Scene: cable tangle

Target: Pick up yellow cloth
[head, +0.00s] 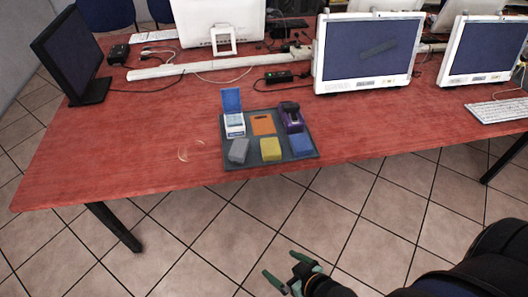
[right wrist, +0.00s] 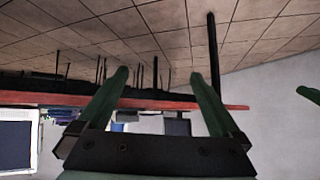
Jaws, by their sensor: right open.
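The yellow cloth (head: 270,149) is a small folded block in the front middle of a dark grey tray (head: 254,163) near the table's front edge. A grey block (head: 238,150) is on its left and a blue one (head: 301,145) on its right. My right gripper (head: 282,268) is open and empty in front of the table, over the floor, well apart from the cloth. Its green fingers stand spread in the right wrist view (right wrist: 164,85). A green finger-like piece at that view's right edge may be my left gripper; too little shows to tell its state.
Also on the tray are an orange item (head: 263,124), a white box with a raised blue lid (head: 234,122) and a purple-black device (head: 291,118). Monitors (head: 366,55) and cables stand behind. The red tabletop (head: 120,140) is clear left of the tray.

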